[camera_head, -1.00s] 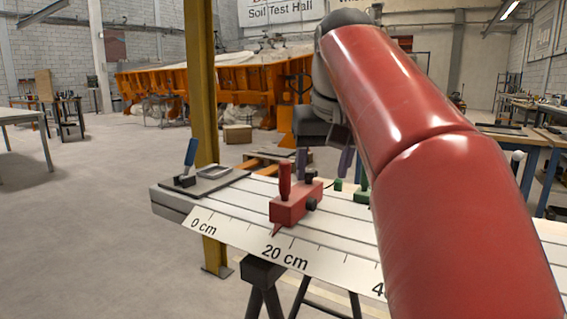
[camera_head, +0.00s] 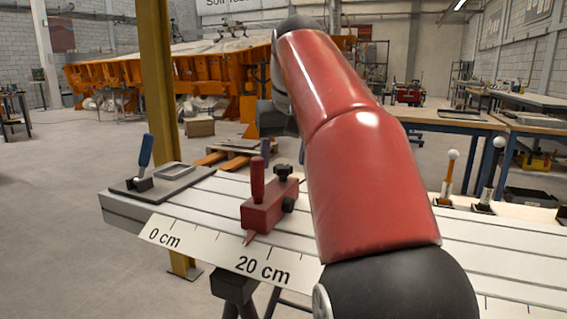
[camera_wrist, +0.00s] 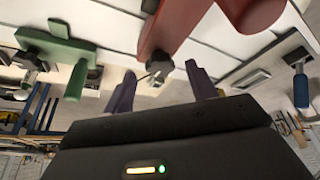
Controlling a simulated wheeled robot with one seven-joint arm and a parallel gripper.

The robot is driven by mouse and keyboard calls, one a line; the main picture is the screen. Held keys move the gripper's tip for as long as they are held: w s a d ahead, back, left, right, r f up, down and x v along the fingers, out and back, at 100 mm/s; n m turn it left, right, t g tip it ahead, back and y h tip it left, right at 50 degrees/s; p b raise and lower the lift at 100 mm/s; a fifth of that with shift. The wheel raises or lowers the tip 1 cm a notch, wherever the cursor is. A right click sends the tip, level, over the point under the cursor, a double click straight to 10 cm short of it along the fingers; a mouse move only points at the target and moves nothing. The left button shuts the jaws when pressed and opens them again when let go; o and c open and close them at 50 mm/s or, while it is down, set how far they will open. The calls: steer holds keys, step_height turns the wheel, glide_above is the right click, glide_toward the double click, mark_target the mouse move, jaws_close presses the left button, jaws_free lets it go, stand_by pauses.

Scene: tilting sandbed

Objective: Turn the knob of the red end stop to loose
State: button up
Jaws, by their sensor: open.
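The red end stop (camera_head: 262,213) sits on the slotted white rail, with a red upright handle (camera_head: 257,178) and a pointer at the scale. A black lobed knob (camera_head: 283,172) stands on its top, and a second black knob (camera_head: 289,204) is on its side. My gripper (camera_head: 284,151) is open, its purple fingers above and behind the top knob. In the wrist view the red end stop (camera_wrist: 180,22) is at the top. The black knob (camera_wrist: 159,66) appears between the two open fingertips (camera_wrist: 162,82). I cannot tell whether they touch it.
A blue-handled clamp (camera_head: 145,152) stands at the rail's left end; it also shows in the wrist view (camera_wrist: 301,88). A green end stop (camera_wrist: 62,50) is on the other side. A yellow column (camera_head: 160,100) rises behind the rail.

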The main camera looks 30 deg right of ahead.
steer(key=shift+w+f, duration=0.25)
steer(key=shift+f, duration=0.45)
steer(key=c, duration=1)
steer(key=shift+d+r+n+p, duration=0.1)
steer(key=shift+n+p, duration=0.2)
steer(key=shift+n, duration=0.2)
steer(key=shift+n+y, duration=0.3)
steer(key=o, duration=1)
